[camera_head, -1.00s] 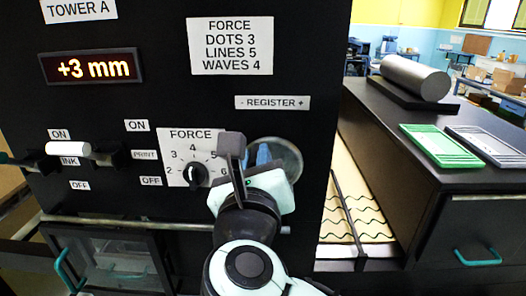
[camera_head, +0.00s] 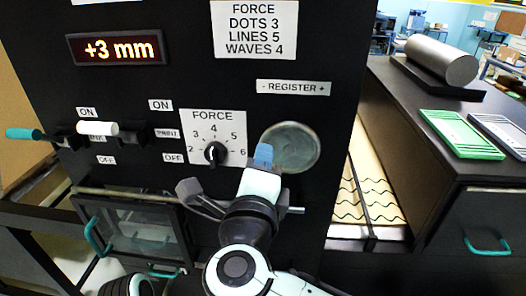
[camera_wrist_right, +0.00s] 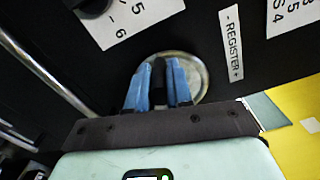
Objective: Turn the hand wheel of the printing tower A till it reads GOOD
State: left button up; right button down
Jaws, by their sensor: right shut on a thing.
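The hand wheel (camera_head: 295,148) is a round grey disc on the black front of tower A, under the "- REGISTER +" label (camera_head: 293,88). The display (camera_head: 115,47) reads +3 mm in orange; it does not read GOOD. My right gripper (camera_head: 263,155) has its blue fingertips at the wheel's left edge. In the right wrist view its fingers (camera_wrist_right: 158,85) are shut on a dark handle (camera_wrist_right: 158,72) in front of the disc (camera_wrist_right: 200,78). The fingers hide part of the handle and disc. My left gripper is not in view.
Left of the wheel are the FORCE dial (camera_head: 214,152) and the white-gripped INK lever (camera_head: 97,128). A rod (camera_head: 125,193) and a glazed door (camera_head: 135,232) sit below. Right are wave-printed paper (camera_head: 375,200) and a dark cabinet (camera_head: 480,165) with a metal roll (camera_head: 441,59).

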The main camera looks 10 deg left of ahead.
jog(key=n, duration=0.1)
jog(key=f+n, duration=0.1)
jog(key=n, duration=0.1)
jog(key=shift+w+d+f+n+p, duration=0.1)
jog(key=shift+d+f+n+p, duration=0.05)
jog(key=shift+f+n+p, duration=0.15)
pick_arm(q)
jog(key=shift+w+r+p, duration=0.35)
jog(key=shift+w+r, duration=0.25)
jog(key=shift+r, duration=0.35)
pick_arm(e)
jog(key=shift+d+f+n, duration=0.15)
jog(key=shift+f+n, duration=0.15)
jog(key=shift+n, duration=0.5)
jog(key=shift+d+f+n, duration=0.1)
jog(key=shift+f+n, duration=0.15)
jog(key=shift+n, duration=0.55)
jog(key=c, duration=1)
grip_release()
jog(key=shift+c, duration=0.2)
pick_arm(q)
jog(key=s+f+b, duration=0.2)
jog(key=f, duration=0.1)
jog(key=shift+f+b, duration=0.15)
jog(key=shift+b, duration=0.15)
pick_arm(e)
jog(key=s, duration=1.3)
jog(key=shift+s, duration=0.2)
